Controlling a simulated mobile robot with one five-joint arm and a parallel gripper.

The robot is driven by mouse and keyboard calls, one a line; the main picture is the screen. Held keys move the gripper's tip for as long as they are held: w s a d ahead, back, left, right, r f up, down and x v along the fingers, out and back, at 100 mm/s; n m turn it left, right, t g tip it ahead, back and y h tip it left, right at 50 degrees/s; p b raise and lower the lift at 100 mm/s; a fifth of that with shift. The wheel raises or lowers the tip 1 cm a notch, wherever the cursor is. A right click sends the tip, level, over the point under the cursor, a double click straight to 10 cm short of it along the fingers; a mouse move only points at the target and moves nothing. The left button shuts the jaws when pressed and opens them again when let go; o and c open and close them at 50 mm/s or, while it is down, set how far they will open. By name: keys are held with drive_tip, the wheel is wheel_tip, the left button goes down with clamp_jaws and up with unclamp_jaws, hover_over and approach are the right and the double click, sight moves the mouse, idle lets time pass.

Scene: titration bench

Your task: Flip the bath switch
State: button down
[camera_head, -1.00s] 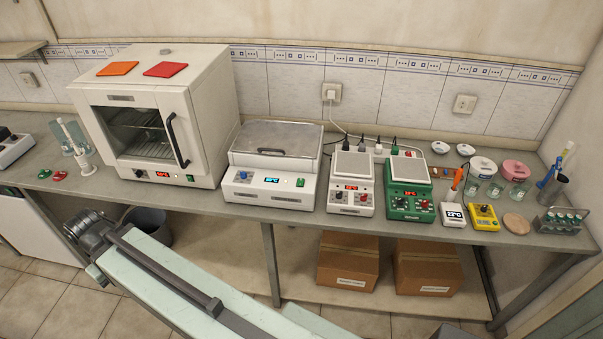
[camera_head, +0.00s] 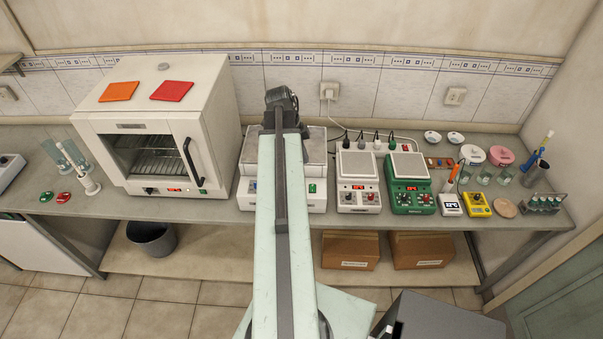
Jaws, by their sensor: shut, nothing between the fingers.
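The bath (camera_head: 318,150) is a white box with a grey metal lid, standing on the bench right of the oven. My arm crosses in front of it and hides its middle, including its display. A small green switch (camera_head: 312,188) shows on the right of its front panel, just right of my arm. Its position is too small to tell. My arm's far end is a dark joint above the bath's back edge. My gripper's fingers are not visible, and I cannot tell where they are relative to the switch.
A white oven (camera_head: 158,125) with orange and red pads on top stands left of the bath. A white balance-like device (camera_head: 358,180) and a green one (camera_head: 408,183) stand to its right. Small jars and meters fill the right end. Cardboard boxes (camera_head: 350,250) lie on the shelf below.

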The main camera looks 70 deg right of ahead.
drive_tip(key=b, duration=1.3)
approach(313, 186)
drive_tip(key=x, duration=0.6)
drive_tip(key=shift+d+f+b, duration=0.1)
drive_tip(key=shift+f+b, duration=0.1)
drive_tip(key=shift+b, duration=0.15)
